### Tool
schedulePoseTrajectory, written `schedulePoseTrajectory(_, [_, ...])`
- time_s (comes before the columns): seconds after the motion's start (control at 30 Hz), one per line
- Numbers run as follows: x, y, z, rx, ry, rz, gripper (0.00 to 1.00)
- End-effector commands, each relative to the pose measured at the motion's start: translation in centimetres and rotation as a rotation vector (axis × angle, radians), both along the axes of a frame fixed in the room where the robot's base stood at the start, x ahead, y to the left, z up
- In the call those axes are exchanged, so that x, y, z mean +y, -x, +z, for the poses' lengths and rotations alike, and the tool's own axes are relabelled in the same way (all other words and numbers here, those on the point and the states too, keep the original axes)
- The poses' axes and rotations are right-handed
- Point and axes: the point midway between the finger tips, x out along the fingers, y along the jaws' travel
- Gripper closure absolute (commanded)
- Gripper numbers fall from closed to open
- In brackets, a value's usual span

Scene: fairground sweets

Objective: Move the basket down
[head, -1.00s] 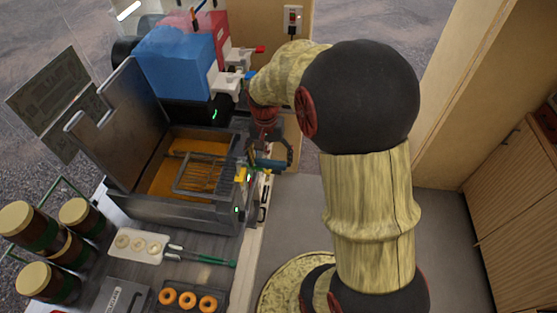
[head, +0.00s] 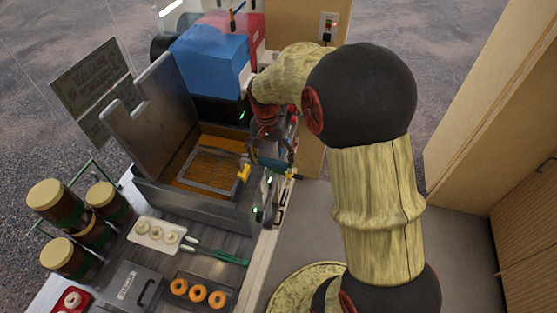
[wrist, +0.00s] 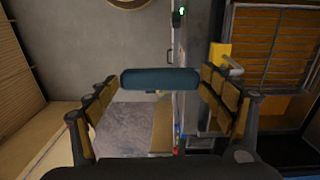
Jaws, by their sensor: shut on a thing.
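The wire basket (head: 182,182) sits in the open fryer (head: 205,207), its rim close to the brown-orange oil and its lower part hidden. Its mesh also shows at the upper right of the wrist view (wrist: 275,48). My gripper (head: 276,158) is at the fryer's right side, partly hidden by my arm in the head view. In the wrist view, the basket's dark blue handle (wrist: 160,78) lies crosswise between my gripper's two fingers (wrist: 160,92), which are shut on it. A yellow part (head: 244,172) shows at the basket's handle side.
The fryer's raised lid (head: 150,110) stands at its left. Blue and red machines (head: 208,62) stand behind. A tray of pale rings (head: 158,235), green-handled tongs (head: 228,257) and a tray of orange rings (head: 198,292) lie in front. Floor is clear at right.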

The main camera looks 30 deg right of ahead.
Motion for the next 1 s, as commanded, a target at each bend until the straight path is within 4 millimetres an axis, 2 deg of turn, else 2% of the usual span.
schedulePoseTrajectory(0.03, [1.0, -0.1, -1.1, 0.011, -0.012, 0.002, 0.73])
schedulePoseTrajectory(0.13, [1.6, -0.9, -1.0, 0.007, -0.014, 0.001, 0.69])
schedulePoseTrajectory(0.23, [2.1, -1.6, -0.9, 0.003, -0.014, 0.001, 0.60])
schedulePoseTrajectory(0.27, [2.2, -1.8, -0.9, 0.002, -0.013, 0.002, 0.60])
schedulePoseTrajectory(0.3, [2.3, -2.0, -0.9, 0.003, -0.012, 0.003, 0.75])
schedulePoseTrajectory(0.33, [2.4, -2.1, -0.9, 0.003, -0.012, 0.003, 0.77])
schedulePoseTrajectory(0.6, [2.8, -2.8, -0.4, -0.002, -0.008, -0.001, 0.77])
schedulePoseTrajectory(1.0, [2.7, -3.0, -0.2, -0.004, -0.007, -0.001, 0.77])
